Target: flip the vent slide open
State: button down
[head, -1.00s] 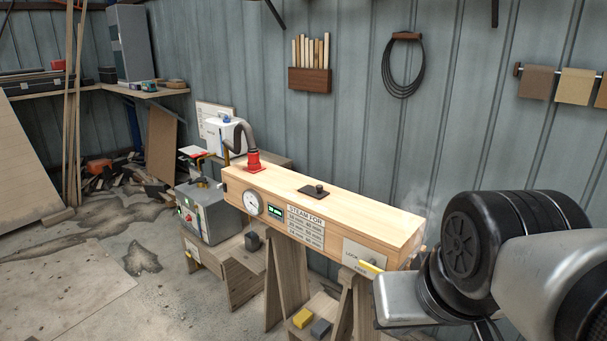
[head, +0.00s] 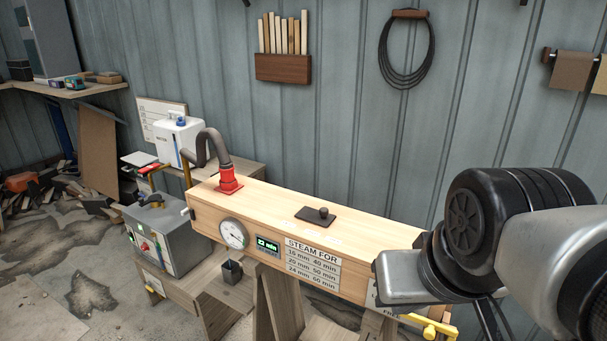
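The vent slide looks to be the small dark plate with a round knob (head: 317,216), lying flat on top of the long wooden steam box (head: 262,200). Whether an opening lies under the plate cannot be told. My gripper (head: 408,278) is in front of the box's right end, to the right of and nearer than the vent slide, and apart from it. Only its silver housing shows; its fingers are hidden, so I cannot tell whether it is open or shut. A yellow handle (head: 430,325) shows just below it, by a mostly covered label plate.
A red fitting (head: 229,182) with a grey hose rises from the box's left end. A dial gauge (head: 233,233), a green display (head: 268,246) and a steaming chart (head: 312,265) are on its front. A metal boiler (head: 165,237) stands left.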

aim_at(321, 218)
jog(key=i+j+z, duration=0.15)
jog(key=i+j, duration=0.15)
jog(key=i+j+z, duration=0.15)
jog(key=i+j, duration=0.15)
jog(key=j, duration=0.25)
jog(key=i+j+z, duration=0.15)
jog(key=j, duration=0.3)
jog(key=i, duration=0.1)
